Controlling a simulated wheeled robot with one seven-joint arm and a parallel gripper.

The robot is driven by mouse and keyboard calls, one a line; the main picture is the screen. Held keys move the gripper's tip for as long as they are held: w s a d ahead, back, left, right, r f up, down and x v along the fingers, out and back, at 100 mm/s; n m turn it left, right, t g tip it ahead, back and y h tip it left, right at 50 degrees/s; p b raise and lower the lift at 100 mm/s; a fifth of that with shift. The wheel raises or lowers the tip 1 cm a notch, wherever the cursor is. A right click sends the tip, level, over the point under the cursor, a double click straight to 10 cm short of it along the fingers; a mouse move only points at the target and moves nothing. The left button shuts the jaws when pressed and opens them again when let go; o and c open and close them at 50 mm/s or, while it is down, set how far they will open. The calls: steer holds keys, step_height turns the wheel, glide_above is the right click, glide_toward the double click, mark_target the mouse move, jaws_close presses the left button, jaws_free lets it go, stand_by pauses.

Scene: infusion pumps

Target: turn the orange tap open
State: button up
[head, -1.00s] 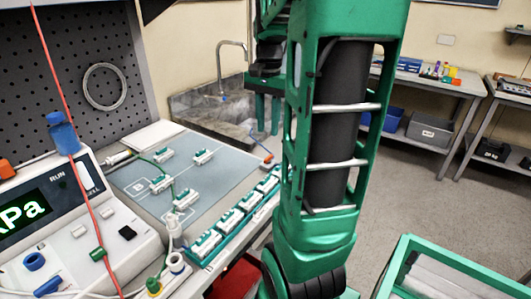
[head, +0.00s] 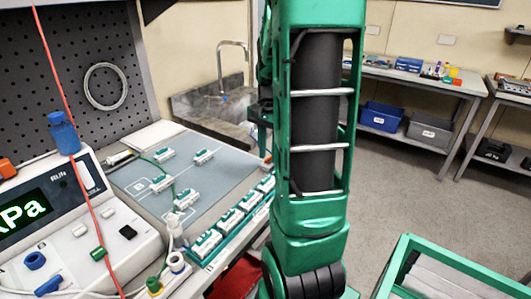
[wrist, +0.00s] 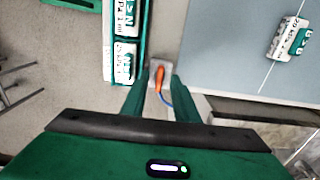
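The orange tap (wrist: 160,78) shows in the wrist view as a small orange handle on a grey plate, with a blue tube running from its lower end. My gripper (wrist: 160,92) is open, its two green fingers apart on the left and right of the tap. The frame does not show clearly how high the fingers are above it or whether they touch it. In the head view, only a bit of orange (head: 267,159) shows at the far right corner of the grey mat, beside my arm. The gripper itself is mostly hidden there behind the arm.
Green-and-white modules (head: 228,220) stand in a row along the mat's right edge; several more lie on the grey mat (head: 205,175). A white pump with a display (head: 60,215) is at left. A sink (head: 215,100) lies behind. A green-framed cart (head: 410,240) is at lower right.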

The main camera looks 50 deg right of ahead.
steer(key=shift+c, duration=0.6)
jaws_close()
steer(key=shift+w+n, duration=0.1)
steer(key=shift+n, duration=0.3)
steer(key=n, duration=0.3)
steer(key=shift+n, duration=0.4)
steer(key=n, duration=0.5)
steer(key=shift+n, duration=0.4)
